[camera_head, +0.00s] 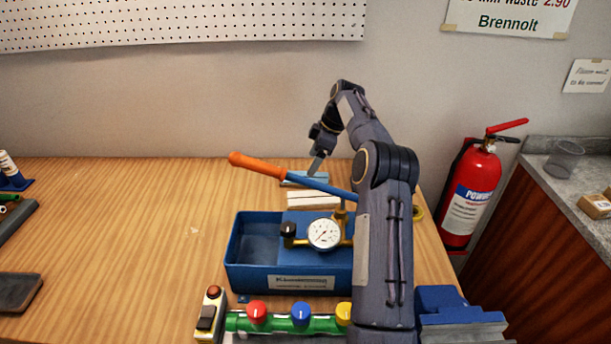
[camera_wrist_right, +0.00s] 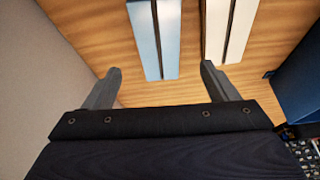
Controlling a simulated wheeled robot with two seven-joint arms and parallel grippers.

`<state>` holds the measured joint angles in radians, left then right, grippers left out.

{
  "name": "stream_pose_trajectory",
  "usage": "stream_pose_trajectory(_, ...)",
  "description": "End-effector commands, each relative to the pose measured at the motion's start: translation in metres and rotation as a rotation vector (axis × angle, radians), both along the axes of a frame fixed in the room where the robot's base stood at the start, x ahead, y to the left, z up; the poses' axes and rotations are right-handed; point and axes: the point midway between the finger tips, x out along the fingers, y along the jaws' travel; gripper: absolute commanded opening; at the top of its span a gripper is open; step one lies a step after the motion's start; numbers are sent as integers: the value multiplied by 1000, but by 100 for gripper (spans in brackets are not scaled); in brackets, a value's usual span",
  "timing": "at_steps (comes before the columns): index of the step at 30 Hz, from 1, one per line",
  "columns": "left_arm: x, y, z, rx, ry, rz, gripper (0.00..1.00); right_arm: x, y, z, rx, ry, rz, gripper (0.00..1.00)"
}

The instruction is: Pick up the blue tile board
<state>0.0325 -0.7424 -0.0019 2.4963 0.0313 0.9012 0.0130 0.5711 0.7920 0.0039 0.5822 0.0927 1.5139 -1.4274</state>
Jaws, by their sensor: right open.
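The blue tile board (camera_head: 292,182) lies on the bench toward the back, partly hidden behind a long tool and my right gripper. In the right wrist view the blue tile board (camera_wrist_right: 143,38) is light blue with a dark lengthwise slot. In the wrist view my right gripper (camera_wrist_right: 160,84) is open and empty. Its fingers are either side of the board's near end, with the left finger farther out. My left gripper is not in view.
A slotted white board (camera_head: 313,201) lies right beside the blue one. An orange-handled blue tool (camera_head: 262,165) slants across in front of them. A blue crate (camera_head: 250,280) with a pressure gauge (camera_head: 324,233) stands nearer. The bench's left middle is clear.

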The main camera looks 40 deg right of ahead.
Motion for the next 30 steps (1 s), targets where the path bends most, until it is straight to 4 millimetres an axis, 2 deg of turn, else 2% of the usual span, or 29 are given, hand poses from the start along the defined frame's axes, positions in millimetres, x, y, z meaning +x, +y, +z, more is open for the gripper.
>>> stream_pose_trajectory(12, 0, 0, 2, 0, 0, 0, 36, 14, 13, -53, 1, 1, 1, 80)
stream_pose_trajectory(16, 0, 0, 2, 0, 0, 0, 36, 16, 15, -60, 1, 1, 0, 80)
stream_pose_trajectory(22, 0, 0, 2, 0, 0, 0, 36, 16, 14, -61, 0, 0, 0, 80)
stream_pose_trajectory(30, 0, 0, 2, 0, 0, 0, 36, 16, 14, -61, 0, 0, 0, 46)
